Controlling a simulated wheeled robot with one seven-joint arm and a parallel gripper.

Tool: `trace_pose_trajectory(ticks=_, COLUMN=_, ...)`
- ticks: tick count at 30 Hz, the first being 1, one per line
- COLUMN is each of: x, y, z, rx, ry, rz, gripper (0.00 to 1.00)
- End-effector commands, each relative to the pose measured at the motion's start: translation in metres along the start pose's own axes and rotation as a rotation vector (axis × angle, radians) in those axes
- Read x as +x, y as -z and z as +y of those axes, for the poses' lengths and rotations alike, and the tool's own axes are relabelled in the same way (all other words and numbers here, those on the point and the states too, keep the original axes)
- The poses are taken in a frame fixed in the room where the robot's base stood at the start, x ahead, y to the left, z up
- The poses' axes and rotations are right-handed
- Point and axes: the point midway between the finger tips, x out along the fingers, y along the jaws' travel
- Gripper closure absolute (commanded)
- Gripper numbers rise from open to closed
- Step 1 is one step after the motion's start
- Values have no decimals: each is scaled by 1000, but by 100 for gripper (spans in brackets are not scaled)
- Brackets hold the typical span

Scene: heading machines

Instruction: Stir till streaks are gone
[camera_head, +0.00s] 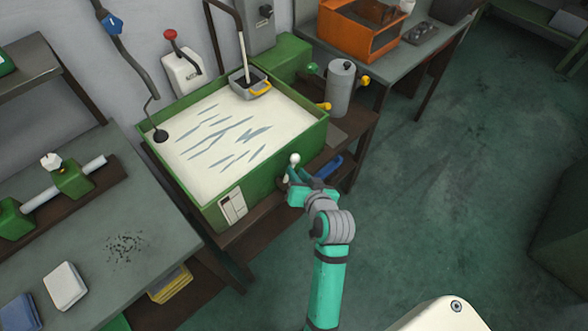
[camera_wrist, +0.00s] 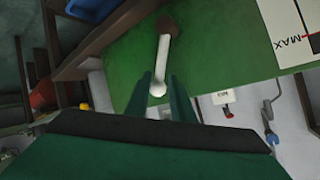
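A green tank (camera_head: 252,172) holds off-white liquid (camera_head: 190,152) with several grey-blue streaks across its surface. A white crank-like handle with a round knob (camera_head: 295,159) sticks out of the tank's front wall. In the wrist view the handle (camera_wrist: 163,52) runs from a pivot on the green wall towards me and ends in the white knob. My gripper (camera_head: 297,176) is at this handle. In the wrist view its fingers (camera_wrist: 161,80) stand apart, one on each side of the knob, with narrow gaps; contact is not visible.
A grey ladle-like container (camera_head: 250,84) hangs at the tank's back rim. A red-knobbed lever box (camera_head: 183,68) is on the wall behind. A grey cylinder with coloured knobs (camera_head: 341,88) stands right of the tank.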

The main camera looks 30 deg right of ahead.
Motion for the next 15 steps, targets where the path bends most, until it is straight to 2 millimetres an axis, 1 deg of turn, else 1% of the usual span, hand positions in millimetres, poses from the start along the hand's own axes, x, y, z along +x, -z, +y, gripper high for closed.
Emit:
trace_pose_trajectory(ticks=1, x=-11, y=0, z=1, rx=0, ry=-2, rz=0, gripper=78)
trace_pose_trajectory(ticks=6, x=-41, y=0, z=1, rx=0, ry=-2, rz=1, gripper=78)
trace_pose_trajectory(ticks=10, x=-57, y=0, z=1, rx=0, ry=-2, rz=0, gripper=78)
trace_pose_trajectory(ticks=15, x=-66, y=0, z=0, rx=0, ry=0, rz=0, gripper=78)
